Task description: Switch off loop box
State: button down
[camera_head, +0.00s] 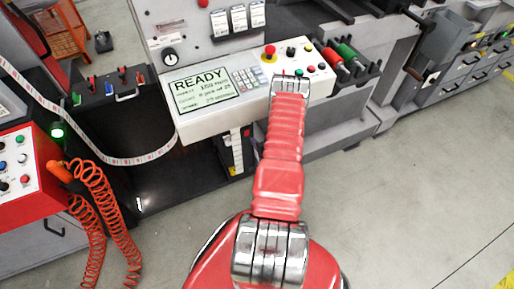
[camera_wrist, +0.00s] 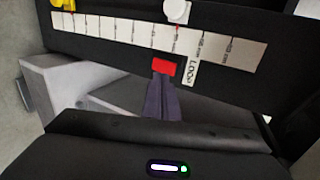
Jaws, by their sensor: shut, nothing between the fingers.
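In the wrist view the dark loop box face (camera_wrist: 105,52) carries a white scale strip (camera_wrist: 120,28) and a small "LOOP" label (camera_wrist: 190,72). A red switch (camera_wrist: 164,67) sits just below the strip, beside that label. My gripper (camera_wrist: 164,88) is shut and empty, with its fingertips right at the lower edge of the red switch; I cannot tell whether they touch it. The switch's position is not clear. In the head view the scale strip (camera_head: 236,153) shows under the console, left of my arm; my gripper is hidden there.
A yellow piece (camera_wrist: 63,4) and a white knob (camera_wrist: 177,11) sit at the strip's upper edge. The console (camera_head: 222,118) with a READY screen (camera_head: 203,88) overhangs the strip in the head view. Orange coiled hoses (camera_head: 105,215) hang at left. Floor at right is clear.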

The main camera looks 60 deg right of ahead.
aim_at(248, 131)
jog(key=shift+w+d+r, duration=0.1)
jog(key=shift+w+d, duration=0.3)
jog(key=shift+w, duration=0.35)
jog(key=shift+w+d+f, duration=0.1)
jog(key=shift+w+d, duration=0.35)
jog(key=shift+w, duration=0.25)
jog(key=shift+w+d+r, duration=0.1)
jog(key=shift+w+d, duration=0.3)
jog(key=shift+w, duration=0.35)
jog(key=shift+w, duration=0.25)
jog(key=shift+s+d, duration=0.15)
jog(key=shift+r, duration=0.15)
jog(key=shift+r, duration=0.7)
